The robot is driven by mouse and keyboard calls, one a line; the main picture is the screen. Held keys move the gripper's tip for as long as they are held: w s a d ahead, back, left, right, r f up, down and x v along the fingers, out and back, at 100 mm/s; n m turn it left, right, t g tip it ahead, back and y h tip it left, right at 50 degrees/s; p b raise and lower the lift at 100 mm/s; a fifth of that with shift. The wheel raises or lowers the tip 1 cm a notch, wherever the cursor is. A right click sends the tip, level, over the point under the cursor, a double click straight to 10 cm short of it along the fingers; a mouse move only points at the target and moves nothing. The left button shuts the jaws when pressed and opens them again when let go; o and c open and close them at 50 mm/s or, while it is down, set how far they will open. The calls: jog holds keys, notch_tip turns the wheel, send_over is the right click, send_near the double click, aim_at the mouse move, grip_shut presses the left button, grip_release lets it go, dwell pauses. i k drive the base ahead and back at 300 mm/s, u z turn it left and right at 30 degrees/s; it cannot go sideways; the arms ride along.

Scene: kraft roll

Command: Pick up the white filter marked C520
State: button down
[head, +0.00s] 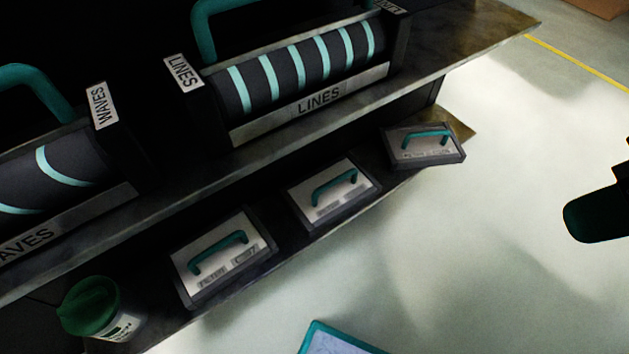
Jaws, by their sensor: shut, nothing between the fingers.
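Three flat filters with pale faces, dark frames and teal handles lie on the lower shelf: a left one (222,257), a middle one (333,193) and a right one (424,144). Each has small printing along its front edge, too blurred to read. I cannot tell which, if any, is marked C520. The right one lies near the shelf's right end, at a different angle from the other two. A dark rounded part at the right edge looks like part of my arm, over the floor and well apart from the filters.
The upper shelf (420,83) overhangs behind the filters and holds rollers labelled LINES (300,72) and WAVES (62,172). A green-lidded white tub (92,308) stands left of the filters. A teal-edged board (335,340) shows at the bottom. The pale floor (510,200) at right is clear.

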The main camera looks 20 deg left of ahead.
aim_at(320, 198)
jog(key=u, duration=0.65)
jog(key=k, duration=0.35)
jog(key=u, duration=0.35)
jog(key=i, duration=0.5)
jog(key=z, duration=0.05)
